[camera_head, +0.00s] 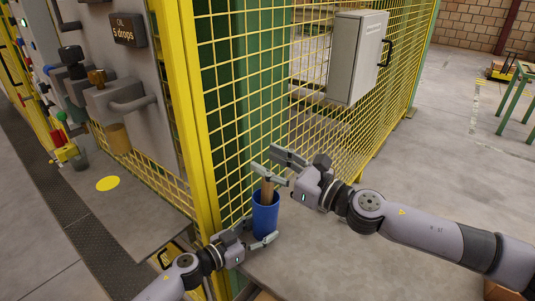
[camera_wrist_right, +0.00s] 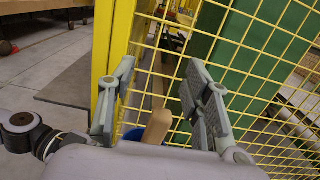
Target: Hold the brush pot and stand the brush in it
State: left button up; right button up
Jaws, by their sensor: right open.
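The blue brush pot (camera_head: 265,217) stands upright on the grey ledge in the head view. Only a bit of its blue side shows in the right wrist view (camera_wrist_right: 134,133). The brush (camera_head: 267,191) stands in the pot, its wooden handle up; its lower end is hidden inside. The handle's end also shows in the right wrist view (camera_wrist_right: 157,127). My left gripper (camera_head: 260,232) is low at the pot, its fingers closed around the pot's sides. My right gripper (camera_head: 270,163) is open at the top of the handle, its fingers apart and empty (camera_wrist_right: 160,75).
A yellow mesh fence (camera_head: 240,75) with a yellow post stands right behind the pot. A grey box (camera_head: 356,58) hangs on it.

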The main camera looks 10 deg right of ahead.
pick_arm(q)
jog(key=o, duration=0.8)
jog(key=shift+w+f, duration=0.1)
jog(key=shift+f, duration=0.05)
jog(key=shift+c, duration=0.2)
jog(key=shift+o, duration=0.8)
